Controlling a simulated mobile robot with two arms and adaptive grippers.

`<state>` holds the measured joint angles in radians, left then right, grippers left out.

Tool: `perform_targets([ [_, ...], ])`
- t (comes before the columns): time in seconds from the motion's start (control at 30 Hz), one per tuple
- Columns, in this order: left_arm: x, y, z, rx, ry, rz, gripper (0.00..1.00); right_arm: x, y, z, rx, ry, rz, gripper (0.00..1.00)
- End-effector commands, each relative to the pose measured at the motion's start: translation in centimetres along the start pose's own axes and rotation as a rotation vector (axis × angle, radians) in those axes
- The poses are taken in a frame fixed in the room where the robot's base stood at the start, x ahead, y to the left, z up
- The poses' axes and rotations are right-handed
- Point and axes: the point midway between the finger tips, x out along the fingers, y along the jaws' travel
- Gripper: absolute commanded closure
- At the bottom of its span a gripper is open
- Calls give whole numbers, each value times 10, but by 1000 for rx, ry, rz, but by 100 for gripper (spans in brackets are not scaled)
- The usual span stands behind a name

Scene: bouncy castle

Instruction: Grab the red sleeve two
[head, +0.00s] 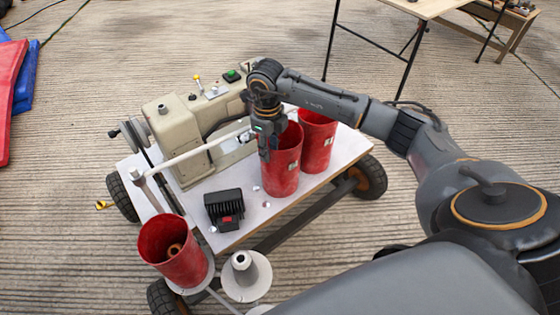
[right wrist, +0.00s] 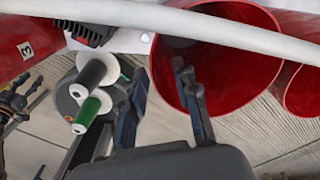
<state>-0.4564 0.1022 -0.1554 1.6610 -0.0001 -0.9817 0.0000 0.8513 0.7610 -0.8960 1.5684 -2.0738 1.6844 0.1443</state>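Three red sleeves are in view. One red sleeve (head: 282,172) stands near the cart's front right part, with a small white label whose number I cannot read. Another (head: 318,140) stands just behind it to the right. A third (head: 172,250), marked 3 in the right wrist view (right wrist: 15,40), leans at the front left. My right gripper (head: 267,150) is at the left rim of the middle sleeve. In the right wrist view, one finger is over that sleeve's mouth and the other outside its wall, with a gap between them. Dark, prong-like parts at the lower left seem to be my left gripper (right wrist: 18,108).
The white cart top (head: 232,228) carries a beige sewing machine (head: 180,125) with a pale bar and a black block (head: 224,205).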

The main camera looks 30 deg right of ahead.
Motion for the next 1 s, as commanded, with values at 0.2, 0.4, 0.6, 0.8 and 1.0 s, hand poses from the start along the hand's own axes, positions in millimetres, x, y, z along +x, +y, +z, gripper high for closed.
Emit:
perform_targets([
  [0.2,-10,-1,-8,-1,9,-1,60,35,2,-1,1,4,4,70],
  [0.4,-16,-1,-11,-2,11,-1,60,45,1,0,0,1,1,70],
  [0.6,-16,-1,-11,-2,11,-2,60,44,2,0,0,1,1,88],
  [0.8,-16,-1,-10,-2,11,-2,60,44,2,0,0,1,1,100],
  [1.0,-15,-1,-10,-2,8,-2,60,44,1,0,0,0,1,100],
])
